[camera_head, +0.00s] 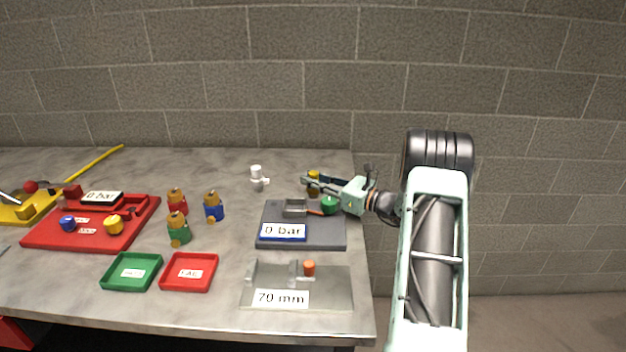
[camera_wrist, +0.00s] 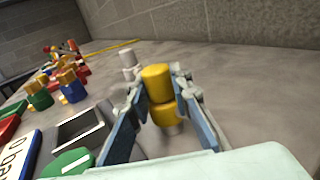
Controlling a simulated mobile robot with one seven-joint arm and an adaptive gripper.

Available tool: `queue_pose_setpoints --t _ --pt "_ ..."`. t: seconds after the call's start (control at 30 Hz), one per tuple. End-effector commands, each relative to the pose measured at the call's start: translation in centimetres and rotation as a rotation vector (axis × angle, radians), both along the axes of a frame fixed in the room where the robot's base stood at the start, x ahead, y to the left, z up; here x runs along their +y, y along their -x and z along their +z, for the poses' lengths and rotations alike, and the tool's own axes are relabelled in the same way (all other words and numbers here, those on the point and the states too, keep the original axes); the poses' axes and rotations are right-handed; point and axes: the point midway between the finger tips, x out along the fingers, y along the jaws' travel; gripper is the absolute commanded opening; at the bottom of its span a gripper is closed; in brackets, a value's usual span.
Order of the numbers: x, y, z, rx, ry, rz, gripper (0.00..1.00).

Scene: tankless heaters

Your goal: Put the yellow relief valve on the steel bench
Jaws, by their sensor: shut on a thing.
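The yellow relief valve (camera_wrist: 157,77) is upright between the two fingers of my gripper (camera_wrist: 158,101) in the wrist view. My gripper is shut on it. In the head view the valve (camera_head: 314,175) shows small and partly hidden by my gripper (camera_head: 312,183), behind the back right of the grey bench. I cannot tell whether its lower end touches the table. The grey steel bench (camera_head: 268,213) is a dark plate with a blue-framed "0 bar" display, a square metal block and a green round part. It also shows in the wrist view (camera_wrist: 98,112).
A white valve (camera_head: 257,178) stands left of my gripper. Several red, blue and green-bodied valves (camera_head: 178,228) stand mid-table. A red bench (camera_head: 60,238), green tray (camera_head: 148,257), red tray (camera_head: 207,259) and "70 mm" plate (camera_head: 338,293) are also on the table (camera_head: 130,312). The wall (camera_head: 250,80) is behind.

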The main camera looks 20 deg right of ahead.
Motion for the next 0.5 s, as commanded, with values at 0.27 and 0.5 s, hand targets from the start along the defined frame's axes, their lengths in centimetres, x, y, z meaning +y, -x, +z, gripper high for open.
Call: queue_pose_setpoints --t 0.27,0.5 --pt "-0.02 -0.03 -0.10 -0.004 0.000 0.000 0.00" --pt "-0.01 -0.01 -0.12 -0.002 0.001 0.000 0.27"
